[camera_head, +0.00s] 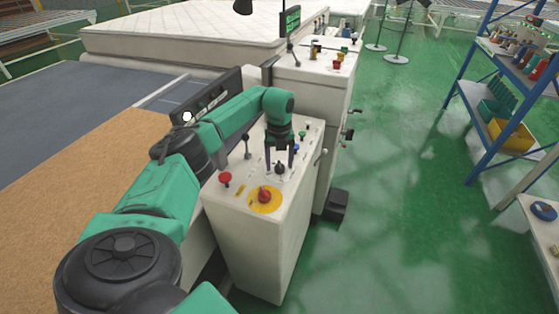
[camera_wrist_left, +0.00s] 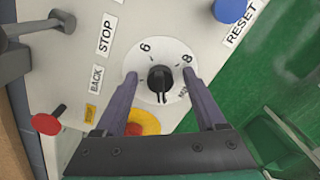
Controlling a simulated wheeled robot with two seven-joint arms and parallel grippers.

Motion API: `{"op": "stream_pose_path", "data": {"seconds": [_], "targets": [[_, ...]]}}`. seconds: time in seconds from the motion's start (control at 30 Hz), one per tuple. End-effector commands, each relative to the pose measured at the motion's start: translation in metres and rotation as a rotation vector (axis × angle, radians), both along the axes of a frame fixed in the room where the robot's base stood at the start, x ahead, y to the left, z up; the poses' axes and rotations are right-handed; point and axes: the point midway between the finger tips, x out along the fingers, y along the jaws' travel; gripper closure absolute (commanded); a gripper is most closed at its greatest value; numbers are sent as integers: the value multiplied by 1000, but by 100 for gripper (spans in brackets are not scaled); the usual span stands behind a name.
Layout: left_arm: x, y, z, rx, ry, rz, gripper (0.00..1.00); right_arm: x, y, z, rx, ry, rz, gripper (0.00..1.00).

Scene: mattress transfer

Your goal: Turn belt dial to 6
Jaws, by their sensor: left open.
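The belt dial (camera_wrist_left: 160,82) is a black knob on a round white plate with printed numbers, a 6 and an 8 among them. It also shows as a small dark knob (camera_head: 280,169) on top of the white control cabinet (camera_head: 242,240) in the head view. My left gripper (camera_wrist_left: 160,75) is open, with one finger on each side of the knob; gaps show between the fingers and the knob. In the head view my left gripper (camera_head: 280,154) points down over the dial. I cannot tell which number the knob points to. My right gripper is not in view.
A second cabinet (camera_head: 320,92) stands behind. A mattress (camera_head: 190,42) lies at the back left.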

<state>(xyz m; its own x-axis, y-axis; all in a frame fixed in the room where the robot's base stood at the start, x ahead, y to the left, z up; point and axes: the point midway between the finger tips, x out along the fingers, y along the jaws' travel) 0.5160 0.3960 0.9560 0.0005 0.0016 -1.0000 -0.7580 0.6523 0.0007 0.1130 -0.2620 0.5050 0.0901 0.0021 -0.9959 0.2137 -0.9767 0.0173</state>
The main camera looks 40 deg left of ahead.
Motion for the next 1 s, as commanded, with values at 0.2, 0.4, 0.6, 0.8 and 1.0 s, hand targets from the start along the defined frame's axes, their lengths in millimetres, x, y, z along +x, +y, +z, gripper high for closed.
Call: {"op": "stream_pose_path", "data": {"seconds": [0.2, 0.4, 0.6, 0.8, 1.0], "targets": [[0, 0, 0, 0, 0, 0, 43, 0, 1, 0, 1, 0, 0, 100], [0, 0, 0, 0, 0, 0, 100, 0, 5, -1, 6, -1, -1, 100], [0, 0, 0, 0, 0, -11, 100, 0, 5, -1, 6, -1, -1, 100], [0, 0, 0, -1, 1, -68, 100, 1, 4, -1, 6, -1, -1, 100], [1, -1, 0, -1, 1, -192, 100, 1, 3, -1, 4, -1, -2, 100]]}}
